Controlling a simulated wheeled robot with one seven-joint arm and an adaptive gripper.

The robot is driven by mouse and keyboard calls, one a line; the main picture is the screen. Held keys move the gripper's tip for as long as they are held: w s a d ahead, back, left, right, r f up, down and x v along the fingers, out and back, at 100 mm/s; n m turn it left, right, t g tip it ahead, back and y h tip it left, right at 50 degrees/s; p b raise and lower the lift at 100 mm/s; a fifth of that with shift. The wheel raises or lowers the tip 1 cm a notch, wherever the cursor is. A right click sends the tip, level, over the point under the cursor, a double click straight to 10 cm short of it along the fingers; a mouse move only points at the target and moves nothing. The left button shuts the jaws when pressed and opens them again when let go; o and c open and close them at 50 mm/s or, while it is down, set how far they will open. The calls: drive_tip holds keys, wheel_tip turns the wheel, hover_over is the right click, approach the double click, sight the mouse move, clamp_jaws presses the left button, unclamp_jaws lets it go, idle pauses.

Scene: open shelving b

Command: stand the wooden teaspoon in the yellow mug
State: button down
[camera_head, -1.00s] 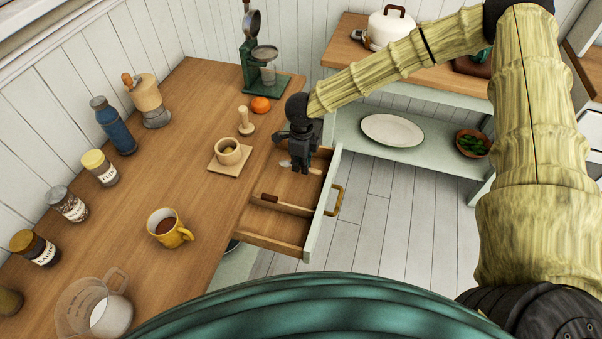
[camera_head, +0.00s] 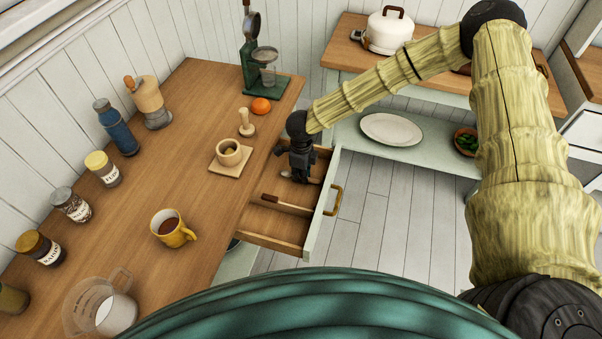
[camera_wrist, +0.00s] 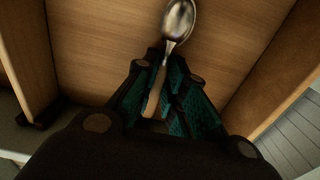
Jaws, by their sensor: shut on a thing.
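The yellow mug (camera_head: 179,238) stands upright on the wooden counter with brown contents inside and its handle to the right. My gripper (camera_head: 302,174) is down in the far compartment of the open drawer (camera_head: 312,230), to the right of and beyond the mug. In the wrist view my gripper (camera_wrist: 160,88) is shut on the handle of a teaspoon (camera_wrist: 178,20), which has a shiny metal bowl and a brown wood-like handle. The bowl points away from the gripper, over the drawer's wooden bottom. I cannot tell whether the spoon touches the bottom.
A wooden-handled utensil (camera_head: 271,198) lies near the drawer's divider. A small cup (camera_head: 228,158) on a square board, a tamper (camera_head: 246,128) and an orange (camera_head: 261,106) are left of the gripper. Jars line the wall; a measuring jug (camera_head: 90,312) stands nearest. Counter around the mug is clear.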

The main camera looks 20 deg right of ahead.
drive_tip(key=shift+f, duration=0.25)
drive_tip(key=c, duration=1.5)
unclamp_jaws()
drive_tip(key=shift+f+b, duration=0.1)
drive_tip(key=shift+b, duration=0.5)
wheel_tip(320, 180, up, 11)
drive_tip(key=shift+w+r+b, duration=0.1)
drive_tip(key=shift+w+b, duration=0.05)
drive_tip(key=shift+b, duration=0.95)
